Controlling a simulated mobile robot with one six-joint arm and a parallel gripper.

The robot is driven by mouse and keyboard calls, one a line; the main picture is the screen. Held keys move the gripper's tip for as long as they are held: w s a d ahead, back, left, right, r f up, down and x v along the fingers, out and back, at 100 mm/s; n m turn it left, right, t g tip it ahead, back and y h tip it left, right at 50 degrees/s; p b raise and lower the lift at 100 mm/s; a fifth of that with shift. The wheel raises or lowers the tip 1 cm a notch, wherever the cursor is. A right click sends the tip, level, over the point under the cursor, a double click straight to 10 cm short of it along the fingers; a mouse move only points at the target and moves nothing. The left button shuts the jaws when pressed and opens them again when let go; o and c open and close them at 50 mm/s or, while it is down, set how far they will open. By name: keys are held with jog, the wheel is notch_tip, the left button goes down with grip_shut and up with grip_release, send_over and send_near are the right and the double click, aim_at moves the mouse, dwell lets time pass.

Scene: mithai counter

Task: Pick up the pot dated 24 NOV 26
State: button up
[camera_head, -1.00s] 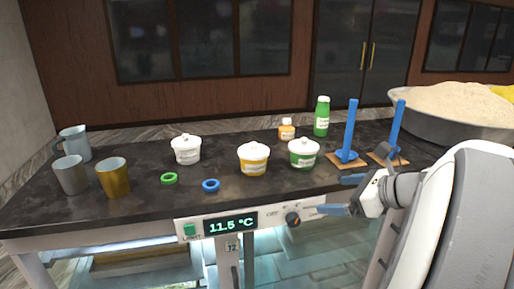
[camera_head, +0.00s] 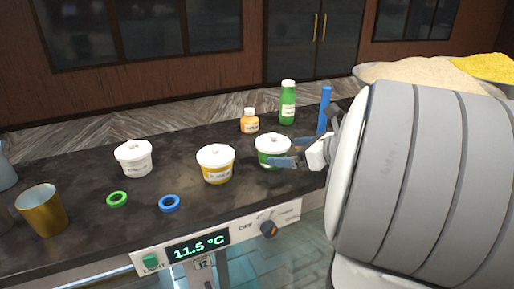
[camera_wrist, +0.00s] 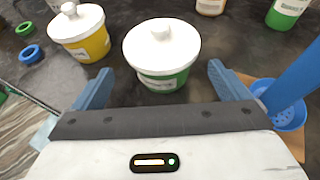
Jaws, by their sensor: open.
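Three lidded pots stand on the dark counter: a white one (camera_head: 134,158) at left, a yellow one (camera_head: 216,164) in the middle and a green one (camera_head: 271,146) at right. Each has a white knobbed lid and a label; the dates are too small to read. In the wrist view the green pot (camera_wrist: 162,54) stands ahead of and between the fingers of my open gripper (camera_wrist: 157,82), with the yellow pot (camera_wrist: 80,34) to its left. In the head view my gripper (camera_head: 284,160) is at the green pot, its fingers partly hiding the pot's lower right side.
A green ring (camera_head: 118,199) and a blue ring (camera_head: 169,203) lie in front of the pots. A brass cup (camera_head: 42,210) is at left.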

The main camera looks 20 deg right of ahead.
aim_at(262, 157)
jog(key=p+x, duration=0.1)
jog(key=x, duration=0.3)
jog(key=shift+w+f, duration=0.1)
jog(key=shift+w, duration=0.4)
jog(key=shift+c, duration=0.5)
jog(key=c, duration=1.7)
